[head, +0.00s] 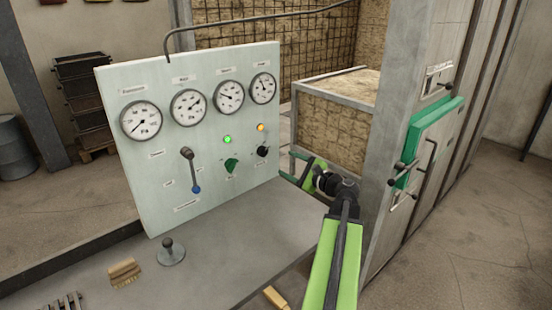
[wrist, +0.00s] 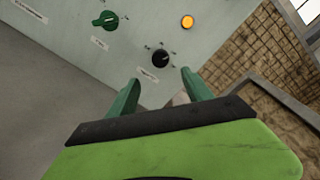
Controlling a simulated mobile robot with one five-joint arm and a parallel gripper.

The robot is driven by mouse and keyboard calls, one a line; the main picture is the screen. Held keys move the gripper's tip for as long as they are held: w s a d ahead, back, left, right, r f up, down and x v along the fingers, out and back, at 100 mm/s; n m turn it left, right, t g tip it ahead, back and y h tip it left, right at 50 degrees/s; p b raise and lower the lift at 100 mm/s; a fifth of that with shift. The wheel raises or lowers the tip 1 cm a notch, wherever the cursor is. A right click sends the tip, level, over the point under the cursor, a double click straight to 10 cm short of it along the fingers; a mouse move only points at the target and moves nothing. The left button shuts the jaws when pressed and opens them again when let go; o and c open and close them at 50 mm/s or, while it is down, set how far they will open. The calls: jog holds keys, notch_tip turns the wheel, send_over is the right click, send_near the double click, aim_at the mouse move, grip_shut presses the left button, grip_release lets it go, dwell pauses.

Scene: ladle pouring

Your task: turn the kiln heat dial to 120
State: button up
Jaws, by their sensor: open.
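The upright pale panel (head: 205,135) carries two knobs low on its right side. A black dial (head: 263,151) with a light pointer mark sits below an amber lamp. In the wrist view this black dial (wrist: 160,58) lies just beyond my fingertips, roughly between them. A green knob (head: 231,165) is to its left; it also shows in the wrist view (wrist: 105,19). The labels and scale numbers are too small to read, so I cannot tell which is the kiln heat dial. My gripper (head: 289,167) is open and empty, in front of the panel's right edge; its two green fingers (wrist: 160,78) appear apart from the dial.
The panel holds several gauges (head: 141,121), a lit green lamp (head: 227,139), an amber lamp (wrist: 187,21) and a lever (head: 190,165). A brush (head: 124,272) and a knobbed stand (head: 171,252) are on the grey bench (head: 215,262). A grey post (head: 400,100) stands right of my arm.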

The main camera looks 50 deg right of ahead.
jog(key=s, duration=0.6)
jog(key=shift+a+r, duration=0.2)
jog(key=shift+a, duration=0.05)
